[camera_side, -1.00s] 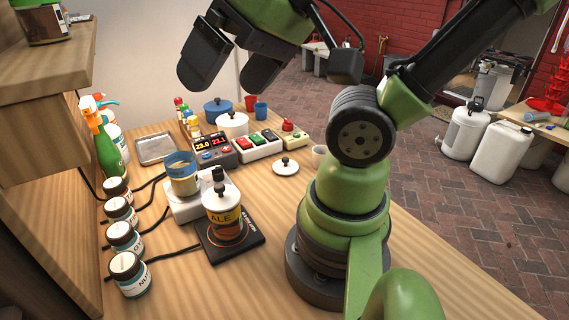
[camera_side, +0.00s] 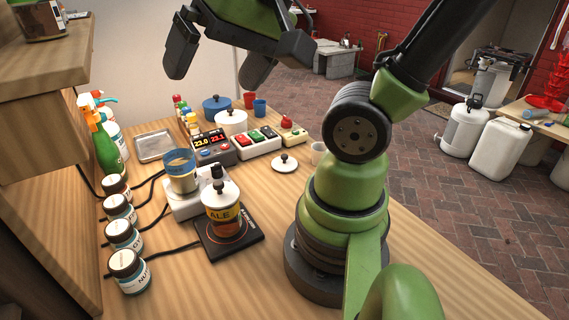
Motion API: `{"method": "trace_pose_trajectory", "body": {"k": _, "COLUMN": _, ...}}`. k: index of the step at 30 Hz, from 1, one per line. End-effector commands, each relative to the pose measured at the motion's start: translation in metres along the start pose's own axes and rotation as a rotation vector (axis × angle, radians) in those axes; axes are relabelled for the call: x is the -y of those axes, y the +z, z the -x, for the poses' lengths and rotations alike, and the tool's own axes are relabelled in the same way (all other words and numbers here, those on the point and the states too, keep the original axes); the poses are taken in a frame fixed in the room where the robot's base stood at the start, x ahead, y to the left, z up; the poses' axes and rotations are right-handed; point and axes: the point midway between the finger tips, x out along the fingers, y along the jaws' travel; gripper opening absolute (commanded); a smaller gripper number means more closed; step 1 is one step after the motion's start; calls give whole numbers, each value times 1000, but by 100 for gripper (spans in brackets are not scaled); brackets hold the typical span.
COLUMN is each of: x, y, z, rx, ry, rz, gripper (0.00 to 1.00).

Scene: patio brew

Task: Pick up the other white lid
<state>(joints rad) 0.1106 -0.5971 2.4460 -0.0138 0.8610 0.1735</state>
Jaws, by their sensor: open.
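A white lid (camera_side: 285,164) with a dark knob lies flat on the wooden table, right of the middle. Another white lid (camera_side: 226,193) sits on top of the ALE jar (camera_side: 227,222), which stands on a black plate. A white pot (camera_side: 232,122) with a dark knob stands farther back. My gripper (camera_side: 217,75) is high above the back of the table, its two dark fingers spread apart with nothing between them. It is well above both lids and touches nothing.
Several small labelled jars (camera_side: 119,208) line the left edge. A beaker (camera_side: 181,171) stands on a white scale behind the ALE jar. A display box (camera_side: 211,145) and a button box (camera_side: 256,142) are at the back. The front table is clear.

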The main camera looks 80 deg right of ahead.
Motion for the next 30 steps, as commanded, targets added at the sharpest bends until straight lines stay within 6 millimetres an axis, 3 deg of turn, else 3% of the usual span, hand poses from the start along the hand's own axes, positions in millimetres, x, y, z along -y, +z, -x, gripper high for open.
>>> {"method": "trace_pose_trajectory", "body": {"k": 5, "x": -40, "y": -51, "z": -36, "rx": -2, "ry": 195, "rz": -499, "gripper": 100}}
{"method": "trace_pose_trajectory", "body": {"k": 8, "x": -75, "y": -74, "z": -58, "rx": -22, "ry": 295, "rz": -790, "gripper": 100}}
{"method": "trace_pose_trajectory", "body": {"k": 12, "x": -136, "y": -93, "z": -86, "rx": -62, "ry": 425, "rz": -1198, "gripper": 100}}
{"method": "trace_pose_trajectory", "body": {"k": 18, "x": -229, "y": -88, "z": -121, "rx": -136, "ry": 581, "rz": -1729, "gripper": 100}}
{"method": "trace_pose_trajectory", "body": {"k": 21, "x": -262, "y": -77, "z": -132, "rx": -167, "ry": 632, "rz": -1914, "gripper": 100}}
{"method": "trace_pose_trajectory", "body": {"k": 24, "x": -282, "y": -67, "z": -139, "rx": -188, "ry": 664, "rz": -2031, "gripper": 100}}
{"method": "trace_pose_trajectory", "body": {"k": 30, "x": -298, "y": -55, "z": -156, "rx": -198, "ry": 684, "rz": -2098, "gripper": 100}}
